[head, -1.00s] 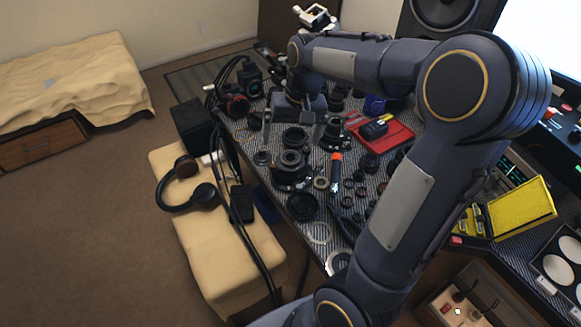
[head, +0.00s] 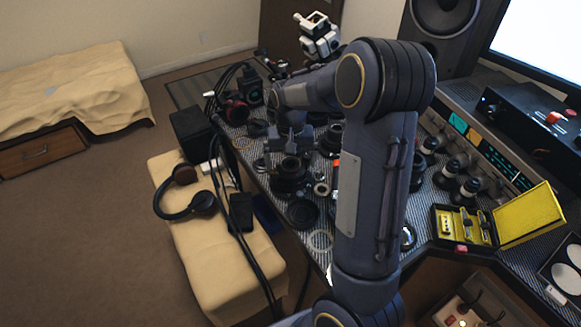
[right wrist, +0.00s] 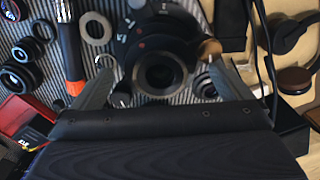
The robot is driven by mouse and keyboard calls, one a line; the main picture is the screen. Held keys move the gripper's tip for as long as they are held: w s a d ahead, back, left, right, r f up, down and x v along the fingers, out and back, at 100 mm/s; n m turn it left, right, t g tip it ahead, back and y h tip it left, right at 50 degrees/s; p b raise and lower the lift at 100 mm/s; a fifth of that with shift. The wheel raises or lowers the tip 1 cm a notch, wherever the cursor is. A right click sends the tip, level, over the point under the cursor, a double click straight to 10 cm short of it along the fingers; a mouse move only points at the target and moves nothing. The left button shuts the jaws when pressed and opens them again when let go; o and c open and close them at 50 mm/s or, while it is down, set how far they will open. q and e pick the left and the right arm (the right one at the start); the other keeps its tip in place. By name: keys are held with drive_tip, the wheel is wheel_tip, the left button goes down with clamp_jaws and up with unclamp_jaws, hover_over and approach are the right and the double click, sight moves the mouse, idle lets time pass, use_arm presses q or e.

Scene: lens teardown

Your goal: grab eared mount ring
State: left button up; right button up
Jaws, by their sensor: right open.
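My right gripper (head: 290,158) is open over the left part of the desk, above a dark lens barrel (head: 289,172). In the right wrist view its fingers (right wrist: 160,70) stand apart on either side of the lens barrel (right wrist: 158,62), whose round opening faces the camera. I see nothing held between them. A flat pale ring (right wrist: 96,27) lies left of the barrel, outside the fingers. A dark ring (right wrist: 207,88) shows partly by the right-hand finger. I cannot tell which piece is the eared mount ring. My left gripper is not in view.
An orange-banded tool (right wrist: 72,65) lies left of the fingers. A black round cap (head: 302,213) and a thin flat ring (head: 320,240) lie near the desk's front edge. Headphones (head: 200,203) and a black phone-like slab (head: 241,212) lie on the tan bench.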

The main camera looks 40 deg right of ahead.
drive_tip(key=c, duration=1)
drive_tip(key=shift+r, duration=0.1)
